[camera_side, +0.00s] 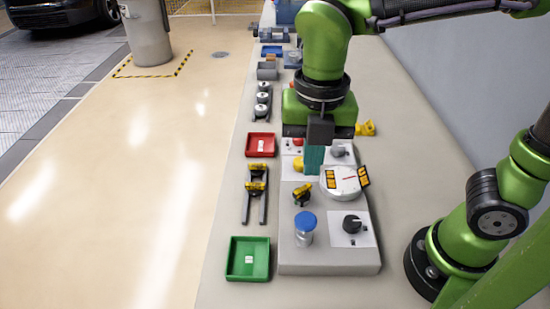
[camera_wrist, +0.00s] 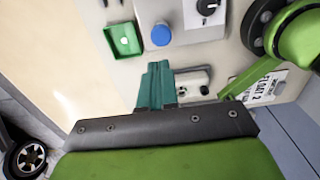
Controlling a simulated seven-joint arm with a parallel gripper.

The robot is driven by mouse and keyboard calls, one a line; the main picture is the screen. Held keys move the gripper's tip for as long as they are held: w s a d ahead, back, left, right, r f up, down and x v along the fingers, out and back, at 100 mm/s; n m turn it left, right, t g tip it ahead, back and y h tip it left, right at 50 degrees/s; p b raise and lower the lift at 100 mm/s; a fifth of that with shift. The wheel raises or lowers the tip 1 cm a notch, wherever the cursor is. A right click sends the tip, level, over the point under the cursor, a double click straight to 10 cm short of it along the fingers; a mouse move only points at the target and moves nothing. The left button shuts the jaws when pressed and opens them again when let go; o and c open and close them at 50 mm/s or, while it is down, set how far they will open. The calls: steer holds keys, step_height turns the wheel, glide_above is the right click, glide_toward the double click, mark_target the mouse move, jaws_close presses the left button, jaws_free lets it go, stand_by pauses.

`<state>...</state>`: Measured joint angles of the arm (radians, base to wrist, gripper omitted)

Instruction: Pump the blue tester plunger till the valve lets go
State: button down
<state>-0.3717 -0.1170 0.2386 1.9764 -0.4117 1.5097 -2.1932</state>
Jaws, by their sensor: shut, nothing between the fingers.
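The tester plunger has a round blue cap (camera_side: 306,221) on a clear and grey cylinder at the front left of the grey panel (camera_side: 322,268). The cap also shows in the wrist view (camera_wrist: 160,35), just beyond my fingertips. My gripper (camera_side: 313,172) has teal fingers pressed together with nothing between them. It points down over the panel, farther back than the plunger and apart from it. Its fingertips show in the wrist view (camera_wrist: 157,66). I cannot tell which fitting is the valve.
A black knob (camera_side: 352,223) on a white plate stands right of the plunger. A yellow and black fitting (camera_side: 302,195) stands close behind the plunger. A green tray (camera_side: 248,274) and a red tray (camera_side: 260,145) lie left of the panel. My arm base is at right.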

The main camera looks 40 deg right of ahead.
mark_target(308, 218)
steer(key=shift+r, duration=0.1)
stand_by(0.8)
step_height(308, 218, up, 2)
steer(key=shift+d+r, duration=0.1)
steer(key=shift+r, duration=0.05)
step_height(308, 218, down, 14)
steer(key=shift+f, duration=0.1)
stand_by(0.6)
steer(key=shift+f, duration=1.45)
steer(key=shift+s+d, duration=0.1)
